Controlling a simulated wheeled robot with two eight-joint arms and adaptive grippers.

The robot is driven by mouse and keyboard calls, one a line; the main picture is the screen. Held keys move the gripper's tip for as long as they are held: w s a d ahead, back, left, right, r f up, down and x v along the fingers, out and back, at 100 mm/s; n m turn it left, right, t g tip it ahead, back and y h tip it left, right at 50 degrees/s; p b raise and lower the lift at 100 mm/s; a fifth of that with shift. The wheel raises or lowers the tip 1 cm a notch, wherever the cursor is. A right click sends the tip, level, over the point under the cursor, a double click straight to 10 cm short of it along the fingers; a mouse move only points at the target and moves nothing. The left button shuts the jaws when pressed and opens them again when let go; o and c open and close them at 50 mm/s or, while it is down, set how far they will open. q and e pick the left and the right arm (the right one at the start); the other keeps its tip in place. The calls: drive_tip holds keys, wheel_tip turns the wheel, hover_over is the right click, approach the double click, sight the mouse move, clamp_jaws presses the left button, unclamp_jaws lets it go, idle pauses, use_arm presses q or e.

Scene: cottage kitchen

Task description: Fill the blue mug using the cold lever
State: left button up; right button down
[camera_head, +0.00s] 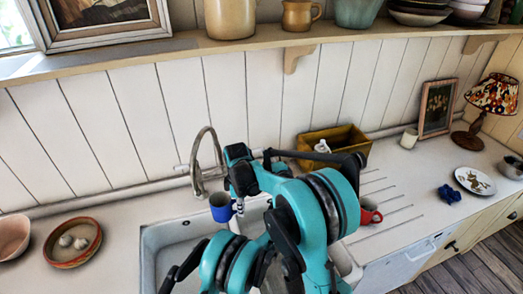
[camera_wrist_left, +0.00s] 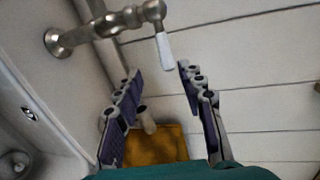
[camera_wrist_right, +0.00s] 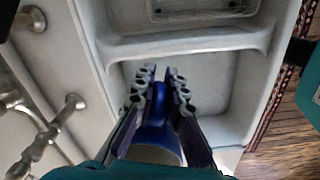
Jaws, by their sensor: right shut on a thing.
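The blue mug (camera_head: 221,207) is just below the end of the tap's curved spout (camera_head: 200,160), over the sink. My right gripper (camera_head: 238,206) is shut on the mug from its right side. In the right wrist view the mug (camera_wrist_right: 155,137) sits between the fingers of that gripper (camera_wrist_right: 160,78), which pinch its handle. In the left wrist view my left gripper (camera_wrist_left: 158,72) is open and empty, with a white-tipped lever (camera_wrist_left: 166,50) just ahead of its fingertips. I cannot tell which lever this is.
The sink (camera_head: 160,236) lies below the mug. An ochre box (camera_head: 340,135) stands at the wall behind my arms. A red mug (camera_head: 370,216) is on the drainboard. A bowl with pale round things (camera_head: 72,243) is at left; a shelf (camera_head: 250,41) with crockery runs above.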

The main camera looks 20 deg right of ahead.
sight(261, 149)
use_arm(q)
drive_tip(key=shift+d+r+x, duration=0.15)
drive_tip(key=shift+x, duration=1.15)
drive_tip(key=shift+d+r+x, duration=0.15)
drive_tip(key=shift+x, duration=1.15)
drive_tip(key=shift+d+r+x, duration=0.15)
drive_tip(key=shift+r+x, duration=0.05)
drive_tip(key=shift+x, duration=1.1)
drive_tip(key=shift+w, duration=0.15)
clamp_jaws()
